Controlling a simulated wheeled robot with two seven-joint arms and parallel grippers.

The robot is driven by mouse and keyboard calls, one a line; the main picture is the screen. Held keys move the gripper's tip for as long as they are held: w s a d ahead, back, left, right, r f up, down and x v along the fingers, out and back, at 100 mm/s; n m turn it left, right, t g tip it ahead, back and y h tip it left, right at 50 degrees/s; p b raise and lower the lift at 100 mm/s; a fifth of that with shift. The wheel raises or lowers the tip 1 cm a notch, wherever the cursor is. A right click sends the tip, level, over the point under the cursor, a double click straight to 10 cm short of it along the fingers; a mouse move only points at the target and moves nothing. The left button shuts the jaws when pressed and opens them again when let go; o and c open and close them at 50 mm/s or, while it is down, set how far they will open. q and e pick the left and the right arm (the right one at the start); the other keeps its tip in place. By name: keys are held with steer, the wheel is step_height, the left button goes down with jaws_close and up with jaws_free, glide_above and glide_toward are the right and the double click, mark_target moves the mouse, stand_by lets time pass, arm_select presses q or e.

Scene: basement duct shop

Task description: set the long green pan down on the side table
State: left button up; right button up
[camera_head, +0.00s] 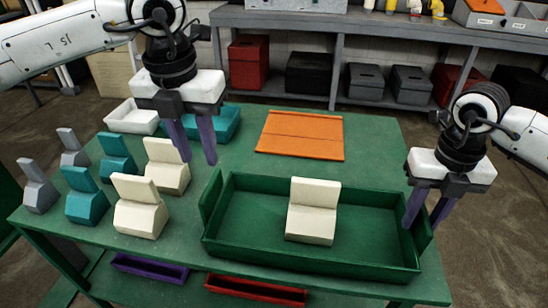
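The long green pan (375,262) rests on the right front part of the green table (375,140). It has raised end walls, and one cream angled block (318,205) sits inside it. My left gripper (197,160) is open and empty above the table, behind and left of the pan's left end wall (211,197). My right gripper (425,222) is open at the pan's right end, its fingers on either side of the end wall; contact cannot be told. I cannot tell which surface is the side table.
Cream blocks (140,215), teal blocks (87,205) and grey blocks (38,193) stand at the left. A white tray (130,116), a teal tray (228,122) and an orange panel (300,135) lie behind. Purple (150,269) and red trays (255,290) are below. A grey bench (390,24) stands behind.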

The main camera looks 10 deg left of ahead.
step_height(320, 180, up, 12)
stand_by(0.4)
steer(key=shift+f, duration=0.1)
stand_by(0.3)
